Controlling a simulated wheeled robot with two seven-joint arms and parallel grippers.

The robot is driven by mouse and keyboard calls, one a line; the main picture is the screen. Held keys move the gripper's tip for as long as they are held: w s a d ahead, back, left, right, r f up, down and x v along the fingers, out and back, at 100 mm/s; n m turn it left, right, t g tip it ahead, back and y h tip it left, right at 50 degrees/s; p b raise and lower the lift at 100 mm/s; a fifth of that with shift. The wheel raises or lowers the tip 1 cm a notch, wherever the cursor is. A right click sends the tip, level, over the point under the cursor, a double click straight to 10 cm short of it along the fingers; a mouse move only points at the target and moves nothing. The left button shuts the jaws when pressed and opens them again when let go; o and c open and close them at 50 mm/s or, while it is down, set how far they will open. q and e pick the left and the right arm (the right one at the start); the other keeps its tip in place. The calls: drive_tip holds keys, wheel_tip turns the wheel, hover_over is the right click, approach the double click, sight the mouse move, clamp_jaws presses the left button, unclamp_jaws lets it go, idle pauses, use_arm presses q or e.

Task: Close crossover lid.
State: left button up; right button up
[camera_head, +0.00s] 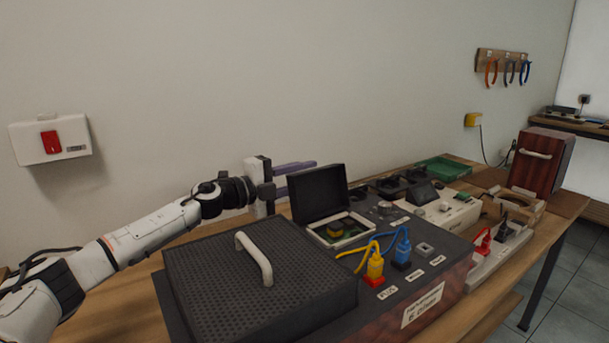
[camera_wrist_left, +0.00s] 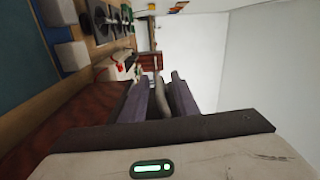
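The crossover lid (camera_head: 318,192) is a dark flat panel standing open, nearly upright, at the back edge of a small light-framed box (camera_head: 358,235). The fingers are apart, and the lid partly hides the lower one. Whether they touch the lid cannot be told. The fingers also show apart in the left wrist view (camera_wrist_left: 160,88). My right gripper is out of view.
A black perforated panel with a white handle (camera_head: 254,259) lies in front of my left arm. Yellow and blue plugs (camera_head: 375,264) with cables stand right of the box. A green tray (camera_head: 444,168) and red-brown cabinet (camera_head: 542,163) are further back. The wall is behind.

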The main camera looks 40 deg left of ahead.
use_arm(q)
drive_tip(key=shift+c, duration=0.3)
clamp_jaws()
drive_tip(key=shift+d, duration=0.1)
